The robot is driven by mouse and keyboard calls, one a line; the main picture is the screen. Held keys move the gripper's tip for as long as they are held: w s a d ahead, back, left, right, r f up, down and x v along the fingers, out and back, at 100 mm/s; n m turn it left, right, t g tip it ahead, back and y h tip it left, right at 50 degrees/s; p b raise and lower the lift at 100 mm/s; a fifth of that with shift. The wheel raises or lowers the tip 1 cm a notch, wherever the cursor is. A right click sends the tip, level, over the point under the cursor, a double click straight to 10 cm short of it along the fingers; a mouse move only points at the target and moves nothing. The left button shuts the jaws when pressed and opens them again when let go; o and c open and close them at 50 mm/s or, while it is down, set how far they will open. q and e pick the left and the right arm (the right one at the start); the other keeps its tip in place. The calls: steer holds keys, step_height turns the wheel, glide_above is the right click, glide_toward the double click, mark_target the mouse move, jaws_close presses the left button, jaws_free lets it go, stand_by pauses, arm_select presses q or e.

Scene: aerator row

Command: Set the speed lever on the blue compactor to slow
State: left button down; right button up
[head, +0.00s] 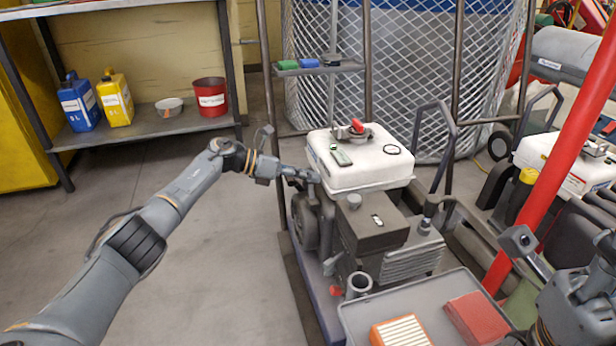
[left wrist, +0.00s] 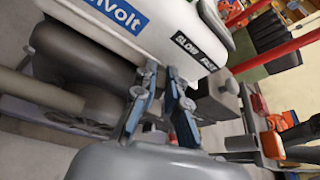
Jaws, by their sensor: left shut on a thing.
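The blue compactor (head: 375,240) stands in the middle of the head view, with a white tank (head: 345,177) above a dark engine. In the left wrist view, a black SLOW FAST label (left wrist: 198,52) is on the tank (left wrist: 110,25). My left gripper (head: 312,180) reaches from the left to the engine side, just under the tank edge. In the left wrist view its blue-grey fingers (left wrist: 160,98) are closed on a small part below the label, apparently the speed lever. The fingers mostly hide it, so its setting cannot be read. My right wrist is at the lower right; its fingertips are not clear.
A grey tray (head: 455,288) with an orange filter (head: 401,331) and a red box (head: 478,318) is in front. A red pole (head: 560,140) stands right of the compactor. A shelf (head: 145,124) with bottles is at the back left. The floor on the left is clear.

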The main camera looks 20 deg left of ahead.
arm_select(q)
steer(key=c, duration=1.4)
jaws_free()
steer(key=shift+o, duration=0.2)
steer(key=shift+a, duration=0.1)
steer(key=v, duration=1.2)
